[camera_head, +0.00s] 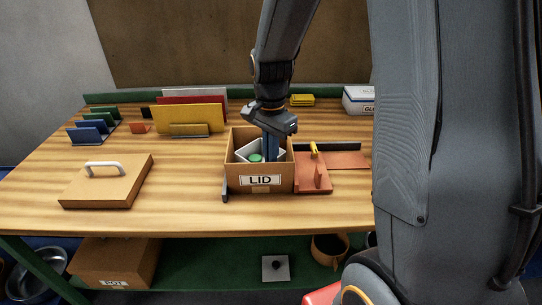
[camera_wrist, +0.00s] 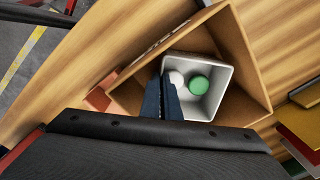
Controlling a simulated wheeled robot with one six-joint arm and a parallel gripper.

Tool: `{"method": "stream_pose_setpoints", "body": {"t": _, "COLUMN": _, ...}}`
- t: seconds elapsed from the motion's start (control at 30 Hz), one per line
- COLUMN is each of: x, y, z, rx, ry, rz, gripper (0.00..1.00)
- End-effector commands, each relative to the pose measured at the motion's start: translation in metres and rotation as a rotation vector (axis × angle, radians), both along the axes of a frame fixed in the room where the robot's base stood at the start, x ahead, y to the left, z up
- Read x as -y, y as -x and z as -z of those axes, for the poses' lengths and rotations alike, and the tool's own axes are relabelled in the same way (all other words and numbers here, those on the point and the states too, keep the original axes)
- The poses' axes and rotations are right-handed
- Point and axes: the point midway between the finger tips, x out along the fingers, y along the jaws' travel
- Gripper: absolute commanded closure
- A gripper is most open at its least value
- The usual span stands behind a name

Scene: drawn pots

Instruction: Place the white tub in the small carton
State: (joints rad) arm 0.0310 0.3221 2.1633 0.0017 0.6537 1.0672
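The white tub (camera_wrist: 228,72) is inside the open brown carton (camera_head: 260,178), which has a "LID" label on its front. The tub looks tilted in the head view (camera_head: 243,151). A green round thing (camera_wrist: 199,84) and a white round thing (camera_wrist: 177,78) lie in the tub. My gripper (camera_wrist: 164,84) reaches down into the carton from above. Its two dark fingers are close together, one each side of the tub's near wall, and appear shut on it. The fingertips are partly hidden in the head view, and whether the tub touches the carton's floor cannot be told.
A flat wooden box lid with a white handle (camera_head: 107,185) lies left on the table. Upright coloured panels (camera_head: 190,118) stand behind the carton. A reddish tool with a yellow handle (camera_head: 314,172) is close on the right. A carton labelled "POT" (camera_head: 115,262) sits on the lower shelf.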

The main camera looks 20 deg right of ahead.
Motion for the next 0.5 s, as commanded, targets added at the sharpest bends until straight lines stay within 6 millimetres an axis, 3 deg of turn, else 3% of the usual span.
{"method": "stream_pose_setpoints", "body": {"t": 0.33, "x": 0.0, "y": -0.0001, "z": 0.0032, "rx": 0.0, "ry": 0.0, "rz": 0.0, "gripper": 1.0}}
{"method": "stream_pose_setpoints", "body": {"t": 0.43, "x": 0.0, "y": -0.0001, "z": 0.0025, "rx": 0.0, "ry": 0.0, "rz": 0.0, "gripper": 0.81}}
{"method": "stream_pose_setpoints", "body": {"t": 0.5, "x": 0.0, "y": -0.0001, "z": 0.0024, "rx": 0.0, "ry": 0.0, "rz": 0.0, "gripper": 0.79}}
